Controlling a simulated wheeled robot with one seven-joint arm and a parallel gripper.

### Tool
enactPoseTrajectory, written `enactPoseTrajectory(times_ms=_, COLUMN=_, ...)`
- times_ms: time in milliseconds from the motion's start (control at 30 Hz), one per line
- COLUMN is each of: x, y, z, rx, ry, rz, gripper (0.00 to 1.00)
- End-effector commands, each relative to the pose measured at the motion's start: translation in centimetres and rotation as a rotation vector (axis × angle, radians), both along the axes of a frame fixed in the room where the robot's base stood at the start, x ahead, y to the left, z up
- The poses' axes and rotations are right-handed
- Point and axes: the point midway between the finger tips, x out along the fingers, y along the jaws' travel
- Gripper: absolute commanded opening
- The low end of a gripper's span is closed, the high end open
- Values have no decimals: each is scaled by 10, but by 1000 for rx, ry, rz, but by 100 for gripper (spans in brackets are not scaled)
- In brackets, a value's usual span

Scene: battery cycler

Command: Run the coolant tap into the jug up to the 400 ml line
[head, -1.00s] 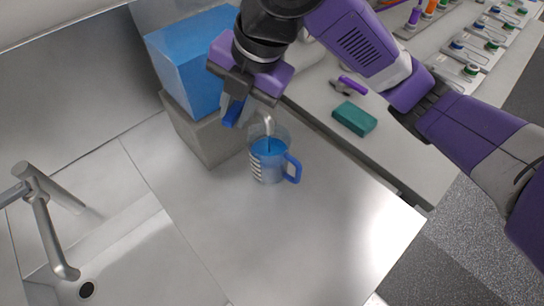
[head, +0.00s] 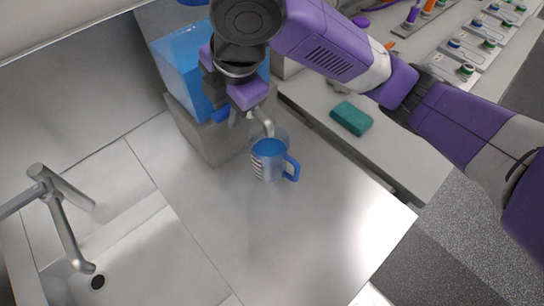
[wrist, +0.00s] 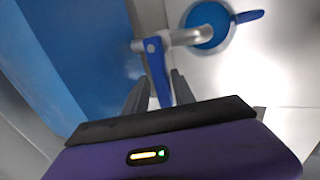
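The clear jug (head: 268,162) stands upright on the steel counter under the tap spout (head: 264,122). Blue coolant fills much of it, and white marks run down its left side; I cannot read which line the level meets. No stream shows below the spout now. In the wrist view the jug (wrist: 208,28) is seen at the spout's end. The blue tap lever (wrist: 157,72) lies between the fingers of my gripper (wrist: 160,80). The fingers stand apart on either side of it, with small gaps showing. In the head view my gripper (head: 236,114) partly hides the lever.
The blue coolant tank (head: 180,62) sits on a grey block (head: 196,125) behind the tap. A sink (head: 150,262) with a faucet (head: 62,215) is at left. A teal block (head: 351,118) lies on the bench at right. The counter in front of the jug is clear.

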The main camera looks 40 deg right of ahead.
Motion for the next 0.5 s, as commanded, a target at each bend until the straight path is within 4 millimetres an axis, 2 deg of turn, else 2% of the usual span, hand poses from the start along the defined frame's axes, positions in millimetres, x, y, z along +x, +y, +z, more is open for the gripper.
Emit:
enactPoseTrajectory(times_ms=267, x=0, y=0, z=2, rx=0, ry=1, rz=1, gripper=32)
enactPoseTrajectory(times_ms=500, x=-6, y=-1, z=23, rx=-1, ry=1, rz=0, gripper=32)
